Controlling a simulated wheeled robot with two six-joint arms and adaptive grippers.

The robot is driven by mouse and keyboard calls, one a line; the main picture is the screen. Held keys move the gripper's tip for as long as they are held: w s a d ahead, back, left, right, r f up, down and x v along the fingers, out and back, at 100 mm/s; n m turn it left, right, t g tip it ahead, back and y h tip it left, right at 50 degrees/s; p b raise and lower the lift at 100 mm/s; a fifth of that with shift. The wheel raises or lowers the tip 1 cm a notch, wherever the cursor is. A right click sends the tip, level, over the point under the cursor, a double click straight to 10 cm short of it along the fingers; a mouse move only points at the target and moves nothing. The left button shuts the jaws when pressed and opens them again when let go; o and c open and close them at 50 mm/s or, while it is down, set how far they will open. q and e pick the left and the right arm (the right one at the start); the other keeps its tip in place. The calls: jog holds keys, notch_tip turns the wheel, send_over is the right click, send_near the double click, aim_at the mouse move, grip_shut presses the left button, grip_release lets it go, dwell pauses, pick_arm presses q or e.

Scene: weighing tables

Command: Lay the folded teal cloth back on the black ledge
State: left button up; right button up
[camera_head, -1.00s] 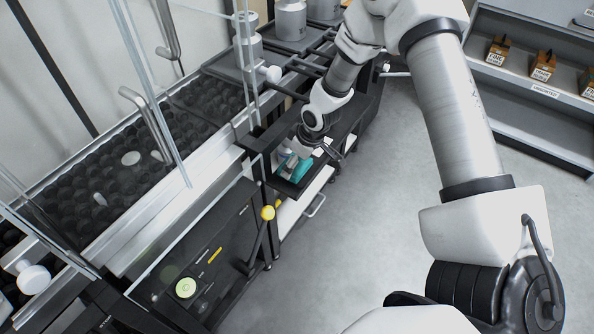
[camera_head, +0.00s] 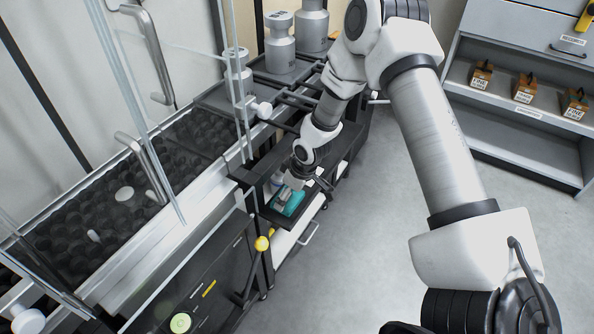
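The folded teal cloth (camera_head: 289,204) is small in view, on or just above the black ledge (camera_head: 270,213) at the top of the low black cart beside the glass-fronted bench. My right arm reaches in from the right, and its gripper (camera_head: 298,186) is right at the cloth, covering its upper part. The fingers are too small and dark to show whether they are shut on the cloth or apart. I cannot tell whether the cloth touches the ledge. My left gripper is not in view.
Silver canisters (camera_head: 280,45) stand on the bench behind. Grey floor (camera_head: 360,270) is open to the right; a shelf with small boxes (camera_head: 524,88) stands beyond.

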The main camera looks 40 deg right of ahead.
aim_at(293, 199)
jog(key=p+v, duration=0.5)
jog(key=p, duration=0.1)
jog(key=shift+w, duration=0.2)
jog(key=a+p+v, duration=0.1)
jog(key=p+v, duration=0.5)
jog(key=p, duration=0.1)
jog(key=s+a+f+m+g, duration=0.1)
jog(key=s+a, duration=0.2)
jog(key=s, duration=0.5)
jog(key=s+a+f+m+g+h+p, duration=0.1)
jog(key=s+a+m, duration=0.1)
jog(key=s, duration=0.7)
jog(key=s+a+f+m+g, duration=0.1)
jog(key=s+a, duration=0.3)
jog(key=s, duration=0.4)
jog(key=shift+s+a+f+m, duration=0.15)
jog(key=shift+s+f+m, duration=0.25)
jog(key=shift+f, duration=0.05)
